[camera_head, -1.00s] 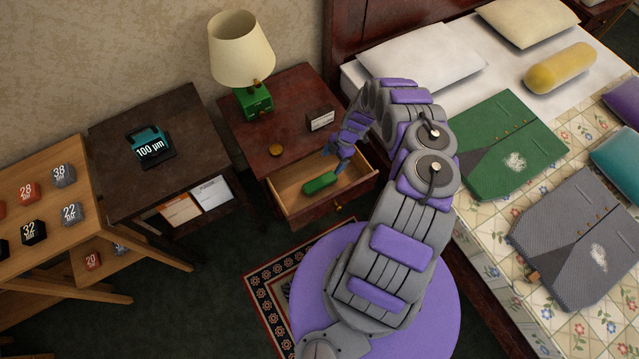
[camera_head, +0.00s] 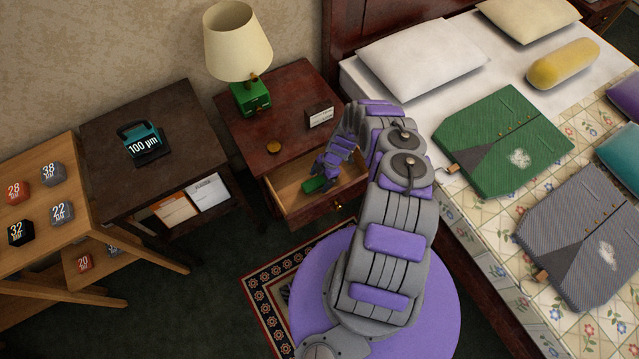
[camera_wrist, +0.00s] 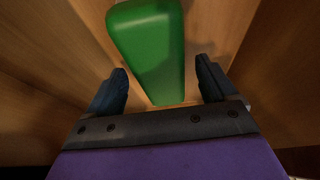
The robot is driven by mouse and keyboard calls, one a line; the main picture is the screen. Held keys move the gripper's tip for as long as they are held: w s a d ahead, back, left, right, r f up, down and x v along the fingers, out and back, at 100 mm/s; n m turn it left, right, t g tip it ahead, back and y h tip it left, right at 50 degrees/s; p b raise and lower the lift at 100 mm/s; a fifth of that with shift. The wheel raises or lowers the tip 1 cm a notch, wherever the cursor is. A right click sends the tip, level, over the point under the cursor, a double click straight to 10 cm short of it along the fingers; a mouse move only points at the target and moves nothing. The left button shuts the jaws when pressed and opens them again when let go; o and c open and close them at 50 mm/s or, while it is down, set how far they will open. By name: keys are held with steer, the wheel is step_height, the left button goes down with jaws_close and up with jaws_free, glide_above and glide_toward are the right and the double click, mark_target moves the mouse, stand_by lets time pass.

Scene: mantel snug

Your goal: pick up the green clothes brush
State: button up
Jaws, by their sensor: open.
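The green clothes brush (camera_head: 314,184) lies in the open wooden drawer (camera_head: 293,200) of the reddish-brown nightstand, partly hidden by my gripper in the head view. My gripper (camera_head: 318,177) is inside or just above the drawer, over the brush. In the wrist view the brush (camera_wrist: 150,50) lies lengthwise on the drawer floor, its near end between the two dark fingers. My gripper (camera_wrist: 162,88) is open, with a gap between each finger and the brush. I cannot tell how far above the brush the fingertips are.
The drawer's walls stand close around my gripper. The bed with a green folded garment (camera_head: 505,140) is to the right.

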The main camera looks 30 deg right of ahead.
steer(key=shift+a+f, duration=0.25)
steer(key=shift+f, duration=0.3)
steer(key=shift+r, duration=0.1)
steer(key=shift+c, duration=0.3)
steer(key=c, duration=1.1)
